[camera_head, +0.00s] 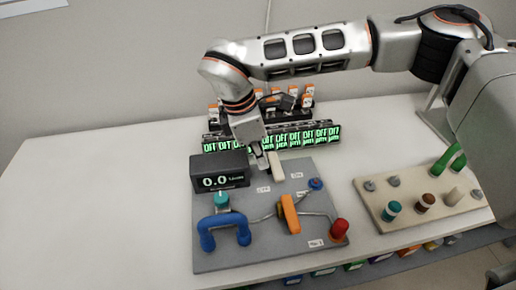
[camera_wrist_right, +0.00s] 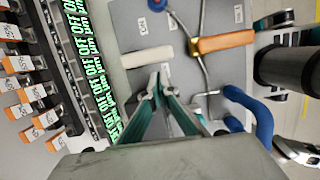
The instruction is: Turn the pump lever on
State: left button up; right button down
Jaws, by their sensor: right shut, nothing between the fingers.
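A grey panel (camera_head: 260,252) on the table carries the levers; I cannot tell which is the pump lever, as the labels are too small to read. A cream bar-shaped lever (camera_head: 276,165) is at its back edge and also shows in the wrist view (camera_wrist_right: 147,57). An orange lever (camera_head: 289,213) is near the middle, also in the wrist view (camera_wrist_right: 222,42). My right gripper (camera_head: 264,170) is shut and empty, just beside the cream lever; in the wrist view its fingertips (camera_wrist_right: 158,80) are close to that lever. Contact cannot be told. My left gripper is not in view.
A black display (camera_head: 220,172) reads 0.0. A blue handle (camera_head: 225,232) and a red knob (camera_head: 339,230) stand on the panel's front part. A row of green "OFF" displays (camera_head: 310,137) is behind. A beige board (camera_head: 405,215) with pegs is right. The table's left is clear.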

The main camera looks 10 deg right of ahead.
aim_at(276, 169)
jog(key=x, duration=0.3)
jog(key=shift+f, duration=0.15)
jog(key=shift+d+f, duration=0.1)
jog(key=shift+f, duration=0.2)
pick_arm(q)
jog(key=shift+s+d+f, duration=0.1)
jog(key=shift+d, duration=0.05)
pick_arm(e)
jog(key=shift+s, duration=0.1)
